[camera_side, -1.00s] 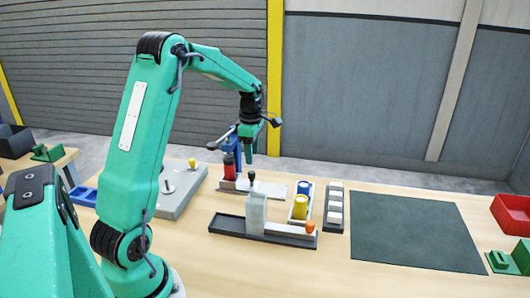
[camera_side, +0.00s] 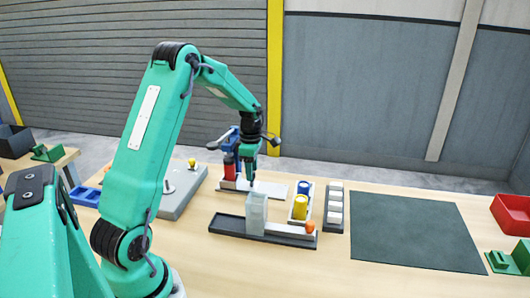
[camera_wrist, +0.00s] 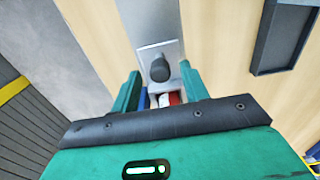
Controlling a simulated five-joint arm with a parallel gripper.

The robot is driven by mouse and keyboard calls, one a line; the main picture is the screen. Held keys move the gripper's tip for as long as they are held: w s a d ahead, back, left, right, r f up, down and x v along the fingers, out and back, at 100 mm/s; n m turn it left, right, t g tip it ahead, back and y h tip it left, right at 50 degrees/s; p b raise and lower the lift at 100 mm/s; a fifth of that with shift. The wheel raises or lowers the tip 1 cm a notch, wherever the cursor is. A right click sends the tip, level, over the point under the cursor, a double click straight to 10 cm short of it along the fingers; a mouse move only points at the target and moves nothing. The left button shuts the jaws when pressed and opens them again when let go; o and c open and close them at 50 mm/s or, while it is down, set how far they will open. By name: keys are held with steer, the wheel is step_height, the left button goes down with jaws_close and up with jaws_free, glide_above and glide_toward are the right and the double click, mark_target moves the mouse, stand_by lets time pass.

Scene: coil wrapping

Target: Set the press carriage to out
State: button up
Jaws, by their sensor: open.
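The press (camera_side: 232,160) is a blue stand with a red cylinder, on a pale base behind the long dark tray. Its carriage is the pale metal plate (camera_wrist: 155,30) with an upright black knob (camera_wrist: 160,69) in the wrist view. My gripper (camera_side: 250,182) points down at the base's right part; the knob is hidden behind it in the side view. In the wrist view my gripper (camera_wrist: 159,78) is open, with one finger on each side of the knob's line. I cannot tell whether the fingers touch the knob. Red and blue press parts show between the fingers.
In front stands a long dark tray (camera_side: 228,224) with a pale translucent block (camera_side: 257,212) and an orange knob (camera_side: 310,227). Blue and yellow cylinders in a holder (camera_side: 300,205) and a rack of pale blocks (camera_side: 334,204) stand right. A dark mat (camera_side: 415,228) lies clear.

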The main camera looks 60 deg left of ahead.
steer(key=shift+f, duration=0.85)
jaws_close()
steer(key=w+d, duration=0.7)
steer(key=shift+w+d, duration=0.3)
jaws_free()
steer(key=shift+s+a+r, duration=0.1)
